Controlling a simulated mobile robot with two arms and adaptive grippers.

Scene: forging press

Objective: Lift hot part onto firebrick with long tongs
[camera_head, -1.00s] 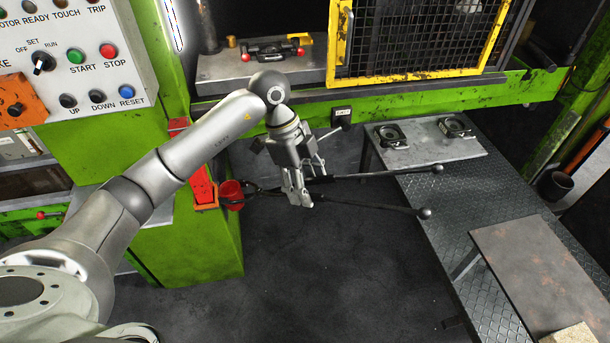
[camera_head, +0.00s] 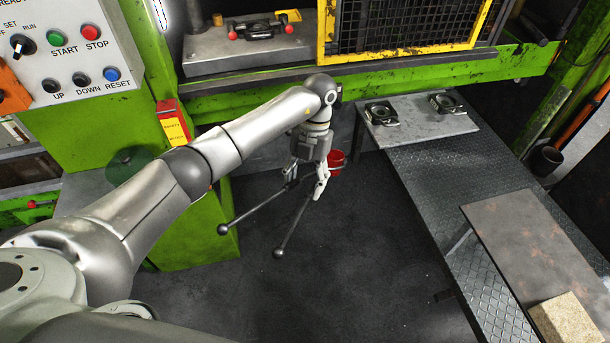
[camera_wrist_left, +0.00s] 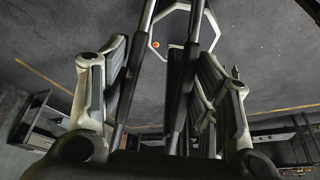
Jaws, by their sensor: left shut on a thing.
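My left gripper (camera_head: 307,180) is shut on the long dark tongs (camera_head: 252,212) and holds them above the floor. Their two ball-ended handles point to the lower left, spread apart. A red, cup-like hot part (camera_head: 337,161) is just right of the gripper, at the jaw end of the tongs; its hold is partly hidden. In the left wrist view the tong arms (camera_wrist_left: 181,95) run up between my fingers to an angular jaw loop, with a small orange spot inside its left edge. The tan firebrick (camera_head: 565,319) lies at the bottom right. My right gripper is not in view.
The firebrick is on a rusty plate table (camera_head: 525,240). A diamond-plate bench (camera_head: 450,180) with two dies (camera_head: 382,113) at its far end lies to the right. The green press (camera_head: 420,72) with a yellow-framed guard is behind. The dark floor below the gripper is open.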

